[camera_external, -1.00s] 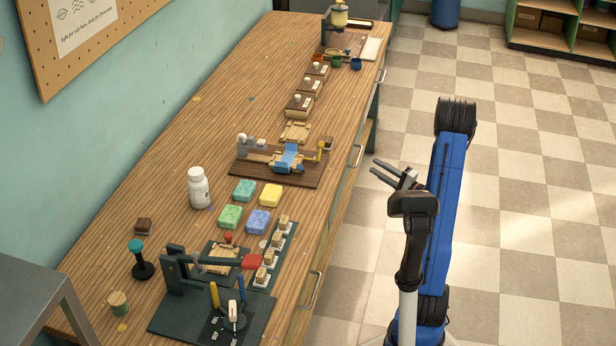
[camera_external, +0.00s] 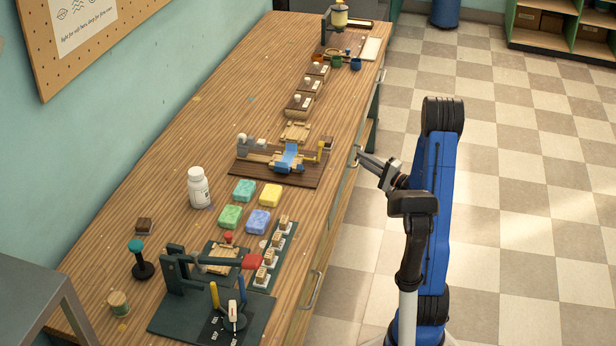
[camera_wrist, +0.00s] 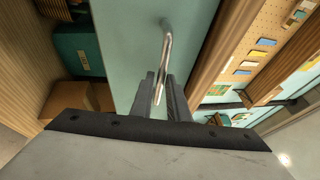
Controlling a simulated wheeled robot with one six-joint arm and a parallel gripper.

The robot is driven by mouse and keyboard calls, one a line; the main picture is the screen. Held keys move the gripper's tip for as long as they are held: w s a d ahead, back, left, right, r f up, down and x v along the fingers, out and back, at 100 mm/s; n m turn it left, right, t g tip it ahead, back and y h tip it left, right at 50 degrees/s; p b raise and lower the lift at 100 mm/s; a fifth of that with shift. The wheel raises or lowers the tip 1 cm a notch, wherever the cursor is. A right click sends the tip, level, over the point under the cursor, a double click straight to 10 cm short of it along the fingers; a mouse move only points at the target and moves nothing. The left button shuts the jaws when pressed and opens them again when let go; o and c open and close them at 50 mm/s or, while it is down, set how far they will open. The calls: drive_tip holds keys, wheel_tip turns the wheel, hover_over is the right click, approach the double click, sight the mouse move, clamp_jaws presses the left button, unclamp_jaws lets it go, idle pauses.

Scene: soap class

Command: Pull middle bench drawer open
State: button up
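The middle bench drawer has a pale green front (camera_wrist: 125,40) and looks shut in the bench side. Its metal bar handle (camera_wrist: 166,48) stands out from the front in the wrist view; it is partly hidden by my gripper in the external view. My gripper (camera_external: 361,156) is at this handle, beside the bench edge. In the wrist view the two dark fingers (camera_wrist: 160,82) stand apart with the lower end of the handle between them. A gap seems to show around the bar, so the fingers look open; contact is hard to tell.
The wooden bench top (camera_external: 215,130) carries several soap bars, a white bottle (camera_external: 198,187) and a dark wooden board with a blue fixture (camera_external: 288,158). Another drawer handle (camera_external: 316,290) is nearer the camera. An open shelf with boxes (camera_wrist: 78,48) shows beside the drawer. The checkered floor right is clear.

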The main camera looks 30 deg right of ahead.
clamp_jaws()
drive_tip(key=shift+s+d, duration=0.1)
drive_tip(key=s+d, duration=2.1)
drive_tip(key=shift+o, duration=2.4)
unclamp_jaws()
drive_tip(key=shift+s, duration=0.1)
drive_tip(key=v, duration=1.7)
drive_tip(key=shift+d, duration=0.15)
